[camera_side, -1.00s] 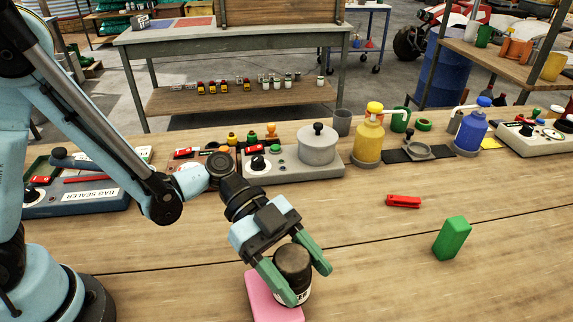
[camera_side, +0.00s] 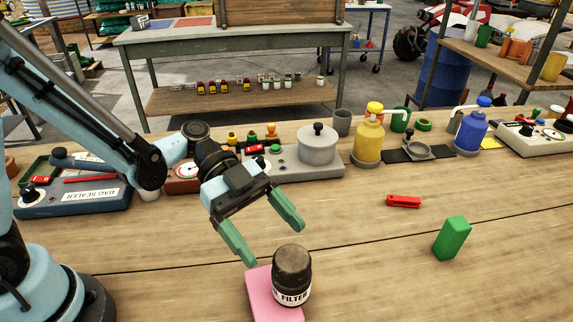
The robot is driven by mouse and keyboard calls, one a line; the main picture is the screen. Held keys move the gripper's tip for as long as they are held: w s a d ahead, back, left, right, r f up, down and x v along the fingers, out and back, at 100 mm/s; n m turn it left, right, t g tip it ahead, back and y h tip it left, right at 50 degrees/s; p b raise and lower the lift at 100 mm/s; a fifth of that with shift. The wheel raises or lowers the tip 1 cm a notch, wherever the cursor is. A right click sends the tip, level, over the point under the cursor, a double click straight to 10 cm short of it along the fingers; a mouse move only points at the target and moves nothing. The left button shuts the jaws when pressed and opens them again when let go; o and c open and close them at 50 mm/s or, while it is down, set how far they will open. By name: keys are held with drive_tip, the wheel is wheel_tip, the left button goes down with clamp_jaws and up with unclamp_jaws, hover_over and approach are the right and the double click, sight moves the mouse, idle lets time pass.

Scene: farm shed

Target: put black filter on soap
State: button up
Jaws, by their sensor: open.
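The black filter (camera_side: 291,272) is a dark jar with a white label reading "FILTER". It stands upright on the pink soap (camera_side: 259,291), toward the soap's right side, near the bottom of the side view. The soap lies flat on the wooden table. My gripper (camera_side: 269,243) has green fingers spread wide apart. It is empty and sits above and behind the filter, up and to the left, apart from it. The filter hides part of the soap.
A green block (camera_side: 452,239) and a red stapler-like object (camera_side: 403,201) lie to the right. Yellow (camera_side: 368,140) and blue (camera_side: 471,131) bottles stand behind, near a grey machine (camera_side: 317,150). A bag sealer (camera_side: 75,197) is at left. The table's middle is clear.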

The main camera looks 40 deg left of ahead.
drive_tip(key=a+r+n+t+y, duration=0.1)
drive_tip(key=a+n+t+y, duration=0.4)
drive_tip(key=a+n, duration=0.5)
drive_tip(key=w+a+r+n+t+y, duration=0.1)
drive_tip(key=a+n+t+y, duration=0.3)
drive_tip(key=a+n+y, duration=0.4)
drive_tip(key=a+r+n, duration=0.1)
drive_tip(key=a+n, duration=0.1)
drive_tip(key=shift+w+a+t, duration=0.25)
drive_tip(key=shift+a+t, duration=0.05)
drive_tip(key=shift+t, duration=0.1)
